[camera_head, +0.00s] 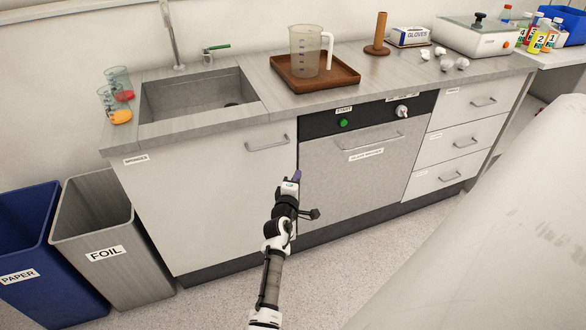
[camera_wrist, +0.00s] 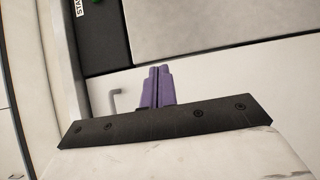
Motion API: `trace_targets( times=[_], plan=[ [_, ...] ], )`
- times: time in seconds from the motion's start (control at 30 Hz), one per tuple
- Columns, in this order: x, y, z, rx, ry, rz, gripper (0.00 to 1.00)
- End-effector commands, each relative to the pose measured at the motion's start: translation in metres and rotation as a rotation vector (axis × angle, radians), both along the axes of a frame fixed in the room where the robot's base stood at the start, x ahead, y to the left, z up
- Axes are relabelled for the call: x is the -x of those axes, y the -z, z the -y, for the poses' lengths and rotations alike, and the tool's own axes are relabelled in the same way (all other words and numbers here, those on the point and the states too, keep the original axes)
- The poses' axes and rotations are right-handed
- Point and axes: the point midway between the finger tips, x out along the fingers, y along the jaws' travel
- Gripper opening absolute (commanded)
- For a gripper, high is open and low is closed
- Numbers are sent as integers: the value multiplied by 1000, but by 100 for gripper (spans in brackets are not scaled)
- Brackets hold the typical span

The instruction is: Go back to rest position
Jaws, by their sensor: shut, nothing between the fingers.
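My gripper (camera_head: 296,175) is in front of the counter's lower front, near the left edge of the glass washer door (camera_head: 350,170). In the wrist view its two purple fingers (camera_wrist: 157,88) lie side by side, shut with nothing between them. The washer's dark panel with a green start button (camera_head: 343,123) shows above and to the right of the gripper in the head view. The fingers appear apart from the cabinet front, though the exact gap cannot be told.
Blue paper bin (camera_head: 25,240) and grey foil bin (camera_head: 140,255) stand at left. The counter holds a sink (camera_head: 200,97), two beakers (camera_head: 112,105), a brown tray (camera_head: 285,83) with a jug (camera_head: 310,50), and a glove box (camera_head: 410,37). A large pale surface fills the right foreground.

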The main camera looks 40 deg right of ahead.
Motion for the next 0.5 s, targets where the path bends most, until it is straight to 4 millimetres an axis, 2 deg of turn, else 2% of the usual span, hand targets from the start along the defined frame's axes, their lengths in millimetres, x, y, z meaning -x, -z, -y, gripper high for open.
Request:
trace_targets(
  times=[0.03,0.2,0.33,0.5],
  plan=[
    [11,-1,-3,1,1,-4,0],
    [39,0,-13,0,2,-4,0],
    [54,0,-18,0,3,-2,0],
    [63,0,-21,0,3,-1,0]
  ],
)
